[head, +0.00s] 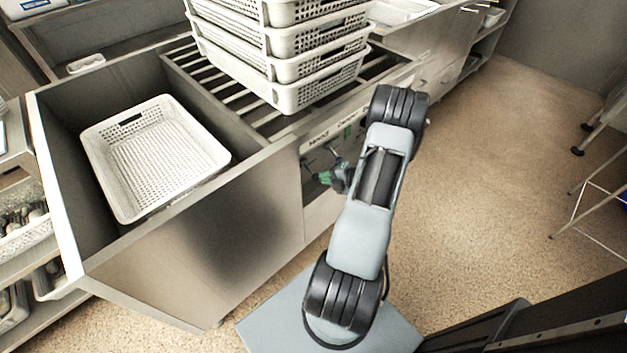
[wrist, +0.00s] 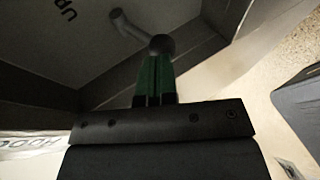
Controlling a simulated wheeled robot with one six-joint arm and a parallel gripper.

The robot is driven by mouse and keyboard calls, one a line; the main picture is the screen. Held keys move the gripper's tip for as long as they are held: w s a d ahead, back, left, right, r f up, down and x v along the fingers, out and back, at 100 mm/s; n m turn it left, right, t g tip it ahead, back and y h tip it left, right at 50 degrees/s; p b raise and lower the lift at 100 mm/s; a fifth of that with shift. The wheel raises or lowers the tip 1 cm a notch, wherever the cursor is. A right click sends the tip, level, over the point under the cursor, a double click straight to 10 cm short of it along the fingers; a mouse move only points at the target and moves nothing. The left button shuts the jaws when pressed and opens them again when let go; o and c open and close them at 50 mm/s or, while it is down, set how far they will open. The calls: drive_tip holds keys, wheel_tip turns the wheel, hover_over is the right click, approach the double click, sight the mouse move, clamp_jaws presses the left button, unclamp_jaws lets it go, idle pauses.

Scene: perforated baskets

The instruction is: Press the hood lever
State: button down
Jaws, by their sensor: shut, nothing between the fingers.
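The hood lever (wrist: 130,27) shows in the wrist view as a grey stem ending in a dark round knob (wrist: 161,44). It stands out from a dark panel with the letters "UP" on it. My gripper (wrist: 154,66) has green fingers pressed together, with nothing between them. The fingertips are right at the knob; I cannot tell whether they touch it. In the head view my gripper (head: 326,178) is beside the labelled front panel (head: 325,138) of the counter, partly behind my arm.
A white basket (head: 185,140) sits in the open sink (head: 60,170) at left. A stack of perforated baskets (head: 285,70) stands on the slatted rack (head: 215,85). The floor (head: 490,150) at right is clear up to a metal-legged stand (head: 597,195).

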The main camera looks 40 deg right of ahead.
drive_tip(key=shift+d+r, duration=0.1)
drive_tip(key=shift+r, duration=0.05)
drive_tip(key=shift+r+p, duration=0.75)
drive_tip(key=shift+p, duration=0.15)
